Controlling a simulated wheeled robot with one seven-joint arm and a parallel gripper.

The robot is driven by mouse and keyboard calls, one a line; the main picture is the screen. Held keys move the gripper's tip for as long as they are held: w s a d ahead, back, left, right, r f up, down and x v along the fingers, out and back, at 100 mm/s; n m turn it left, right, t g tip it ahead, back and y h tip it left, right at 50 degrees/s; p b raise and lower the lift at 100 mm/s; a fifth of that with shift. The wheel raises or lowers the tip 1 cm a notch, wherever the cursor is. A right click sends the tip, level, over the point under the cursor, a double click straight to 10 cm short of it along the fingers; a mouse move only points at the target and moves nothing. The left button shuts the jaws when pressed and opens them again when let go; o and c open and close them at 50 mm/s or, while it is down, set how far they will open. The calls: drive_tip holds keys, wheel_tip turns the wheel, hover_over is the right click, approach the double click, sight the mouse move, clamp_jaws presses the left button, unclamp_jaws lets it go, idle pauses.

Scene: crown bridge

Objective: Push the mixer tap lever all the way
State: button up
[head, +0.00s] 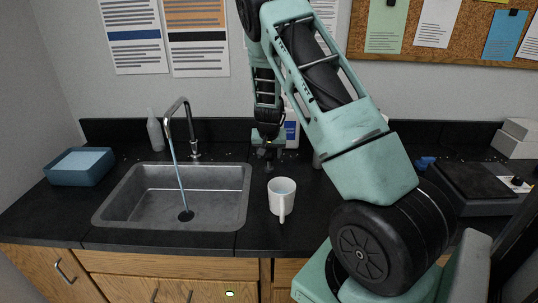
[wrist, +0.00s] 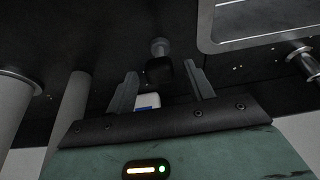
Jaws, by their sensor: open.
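The mixer tap (head: 180,118) is a tall metal gooseneck behind the sink. A stream of water runs from its spout down to the drain. In the wrist view, metal tap parts (wrist: 303,58) show at the right edge, outside the fingers.
The steel sink (head: 103,217) is set in the black counter. A white mug (head: 281,196) stands right of it. A blue tub (head: 80,166) and a grey bottle (head: 155,132) are at left. A white bottle with blue label (head: 291,134) stands behind my gripper.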

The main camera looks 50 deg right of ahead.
drive_tip(key=shift+x, duration=0.9)
drive_tip(key=c, duration=1)
